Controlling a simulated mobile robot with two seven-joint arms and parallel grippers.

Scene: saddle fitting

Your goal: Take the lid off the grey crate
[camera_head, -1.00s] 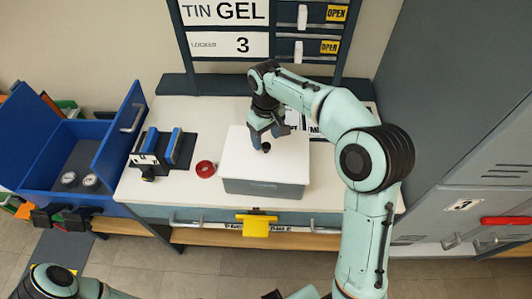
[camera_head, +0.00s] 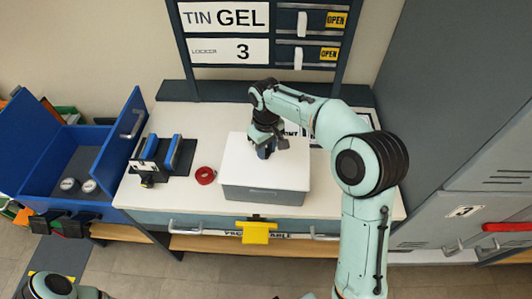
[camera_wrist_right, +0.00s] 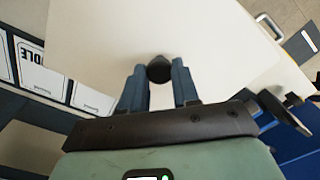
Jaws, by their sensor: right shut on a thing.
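The grey crate (camera_head: 262,195) stands on the white worktop, with its white lid (camera_head: 240,165) on top. The lid fills much of the right wrist view (camera_wrist_right: 190,30). My right gripper (camera_head: 264,153) is over the middle of the lid. In the right wrist view its two blue fingers (camera_wrist_right: 160,80) are on either side of the lid's dark round knob (camera_wrist_right: 159,69), shut on it. The lid shows no clear gap above the crate. My left gripper is not in view; only a bit of my left arm shows at the bottom left of the head view.
A red tape roll (camera_head: 205,175) lies left of the crate. A dark stand with blue uprights (camera_head: 166,155) is further left, beside a blue open box (camera_head: 60,150) with two gauges. A board with signs (camera_head: 262,30) rises behind; grey lockers (camera_head: 470,190) stand at the right.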

